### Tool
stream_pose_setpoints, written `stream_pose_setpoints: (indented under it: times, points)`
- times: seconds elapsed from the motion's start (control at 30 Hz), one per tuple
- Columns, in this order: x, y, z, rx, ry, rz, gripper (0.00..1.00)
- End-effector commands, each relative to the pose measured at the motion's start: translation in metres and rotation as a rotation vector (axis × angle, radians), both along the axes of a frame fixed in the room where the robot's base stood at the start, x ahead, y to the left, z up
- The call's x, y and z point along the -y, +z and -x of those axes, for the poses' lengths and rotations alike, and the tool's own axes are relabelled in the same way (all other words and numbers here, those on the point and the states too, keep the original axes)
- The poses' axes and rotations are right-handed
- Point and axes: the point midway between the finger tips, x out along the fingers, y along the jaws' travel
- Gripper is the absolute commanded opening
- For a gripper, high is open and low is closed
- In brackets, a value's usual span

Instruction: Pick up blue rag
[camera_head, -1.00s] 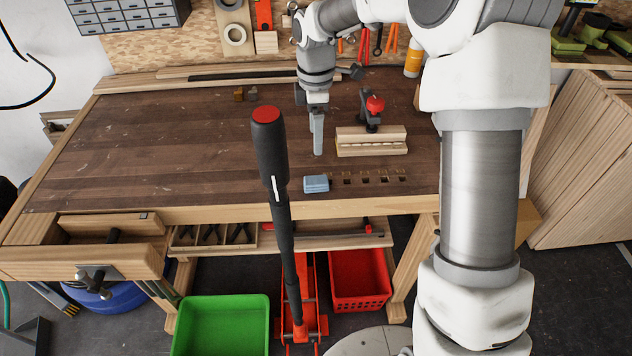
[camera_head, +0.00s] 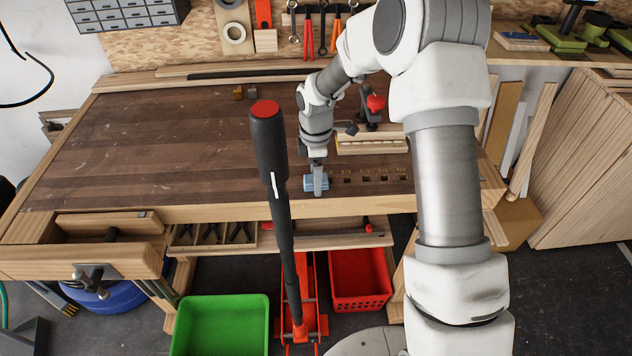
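The blue rag (camera_head: 311,184) is a small light-blue folded block on the workbench (camera_head: 140,150), close to its front edge. My gripper (camera_head: 319,190) points down right at the rag. Its grey finger covers part of the rag, and blue shows on both sides of it. Only one finger shows clearly, so I cannot tell whether the gripper is open or closed around the rag. The rag still rests on or very near the bench top.
A row of square holes (camera_head: 365,179) lies right of the rag. A wooden block (camera_head: 370,140) and a red-knobbed clamp (camera_head: 374,103) stand behind. A tall black handle with a red top (camera_head: 270,140) rises in front, left of my gripper. The bench's left side is clear.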

Motion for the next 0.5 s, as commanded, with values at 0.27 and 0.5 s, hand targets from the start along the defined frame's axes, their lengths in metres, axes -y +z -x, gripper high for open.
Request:
stream_pose_setpoints:
  times: [0.27, 0.5]
  points:
    - [0.0001, -0.0016, -0.0001, 0.000, 0.000, 0.000, 0.73]
    - [0.0000, -0.0013, -0.0002, 0.001, -0.001, 0.000, 0.30]
